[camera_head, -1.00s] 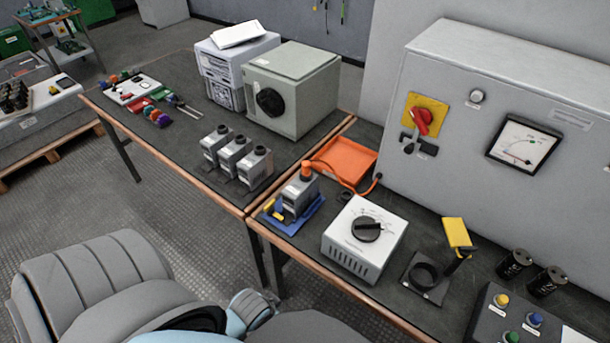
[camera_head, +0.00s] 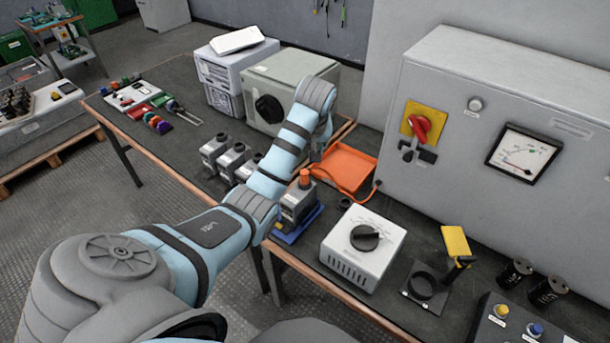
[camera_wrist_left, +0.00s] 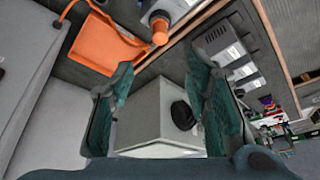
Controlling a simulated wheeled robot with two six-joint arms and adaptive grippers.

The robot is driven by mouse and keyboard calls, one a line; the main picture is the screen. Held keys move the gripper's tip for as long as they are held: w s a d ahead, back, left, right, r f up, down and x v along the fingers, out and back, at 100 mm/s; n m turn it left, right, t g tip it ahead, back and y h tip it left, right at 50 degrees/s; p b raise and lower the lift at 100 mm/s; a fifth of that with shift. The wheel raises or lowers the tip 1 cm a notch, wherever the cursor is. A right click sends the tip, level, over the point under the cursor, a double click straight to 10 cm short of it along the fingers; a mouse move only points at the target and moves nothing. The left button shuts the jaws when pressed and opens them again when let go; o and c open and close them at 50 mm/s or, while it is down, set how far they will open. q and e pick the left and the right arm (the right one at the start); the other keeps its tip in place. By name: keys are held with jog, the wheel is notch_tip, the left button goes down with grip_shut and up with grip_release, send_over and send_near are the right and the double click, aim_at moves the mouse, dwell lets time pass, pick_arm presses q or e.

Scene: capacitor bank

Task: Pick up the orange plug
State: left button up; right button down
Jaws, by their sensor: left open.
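The orange plug (camera_head: 305,179) stands upright on top of a grey block-shaped unit (camera_head: 296,204), which sits on a blue base (camera_head: 292,231) near the table's front edge. An orange cable runs from beside it to the grey cabinet. My left arm reaches over the table, with its gripper (camera_head: 322,138) above and behind the plug, partly hidden by the wrist. In the left wrist view the open, empty jaws (camera_wrist_left: 158,72) have dark green fingers, and the plug (camera_wrist_left: 160,28) shows beyond them at the top, apart from both fingers. My right gripper is out of view.
An orange tray (camera_head: 347,162) lies right behind the plug. A white box with a black dial (camera_head: 363,250) stands to its right, and several grey units (camera_head: 232,160) to its left. A large grey cabinet (camera_head: 470,105) rises behind. A beige box (camera_head: 262,82) stands behind my left wrist.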

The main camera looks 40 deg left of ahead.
aim_at(305, 172)
pick_arm(q)
jog(key=b+x, duration=0.2)
jog(key=x, duration=1.1)
jog(key=shift+f+b, duration=0.3)
jog(key=shift+f, duration=0.1)
jog(key=shift+c, duration=0.6)
grip_shut()
